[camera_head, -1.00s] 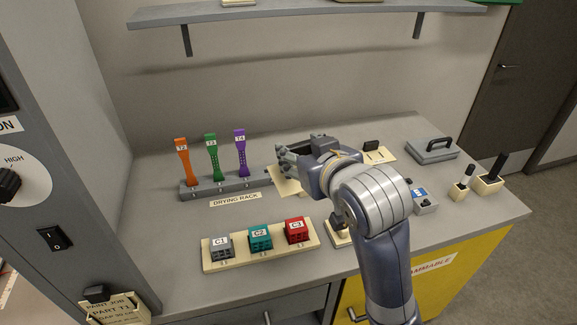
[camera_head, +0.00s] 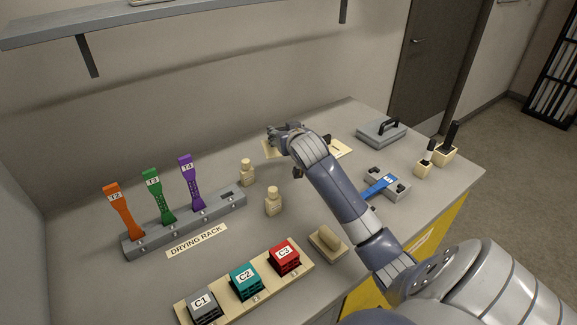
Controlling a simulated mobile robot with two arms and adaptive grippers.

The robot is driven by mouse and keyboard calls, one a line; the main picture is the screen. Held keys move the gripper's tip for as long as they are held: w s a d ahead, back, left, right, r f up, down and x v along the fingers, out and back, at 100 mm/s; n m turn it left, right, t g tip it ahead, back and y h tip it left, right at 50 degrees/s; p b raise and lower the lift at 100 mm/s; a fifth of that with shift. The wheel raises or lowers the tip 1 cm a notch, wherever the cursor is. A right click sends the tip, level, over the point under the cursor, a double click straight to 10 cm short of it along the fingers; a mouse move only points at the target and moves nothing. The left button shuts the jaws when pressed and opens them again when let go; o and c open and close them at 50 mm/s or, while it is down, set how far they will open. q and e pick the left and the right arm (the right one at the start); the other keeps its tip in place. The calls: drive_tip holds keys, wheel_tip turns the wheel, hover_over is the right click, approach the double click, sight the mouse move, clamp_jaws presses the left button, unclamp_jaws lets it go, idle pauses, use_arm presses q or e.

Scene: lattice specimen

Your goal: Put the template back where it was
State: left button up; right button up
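A flat cream board (camera_head: 343,148) lies at the back of the bench, partly hidden by my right arm; a dark slot or line shows on its right part. I cannot make out a separate template for certain. My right gripper (camera_head: 274,139) is over the left end of the board, its fingers pointing left; its small size and angle hide whether it grips anything. A small dark piece (camera_head: 298,172) shows just below the wrist, and I cannot tell what it is. My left gripper is out of view.
The drying rack (camera_head: 185,222) holds orange, green and purple specimens. Two cream bottles (camera_head: 273,201) stand beside it. A blue specimen (camera_head: 379,187) lies on a grey fixture (camera_head: 400,190). A grey handled box (camera_head: 382,133), brush holders (camera_head: 445,157) and a block tray (camera_head: 190,312) are around.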

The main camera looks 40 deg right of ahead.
drive_tip(key=d, duration=0.1)
drive_tip(key=d+f, duration=0.1)
drive_tip(key=shift+w+d+f, duration=0.1)
drive_tip(key=shift+w+d, duration=0.15)
drive_tip(key=shift+d, duration=0.1)
hover_over(290, 167)
drive_tip(key=shift+h, duration=0.3)
wheel_tip(290, 167, down, 5)
drive_tip(key=shift+d, duration=0.1)
wheel_tip(290, 167, down, 4)
drive_tip(key=shift+r+p, duration=0.1)
drive_tip(key=shift+p, duration=0.25)
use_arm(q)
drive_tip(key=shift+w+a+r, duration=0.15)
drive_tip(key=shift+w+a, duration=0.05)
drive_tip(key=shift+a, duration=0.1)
use_arm(e)
drive_tip(key=shift+f, duration=0.25)
drive_tip(key=o, duration=1.1)
drive_tip(key=shift+f, duration=0.1)
drive_tip(key=shift+o, duration=0.2)
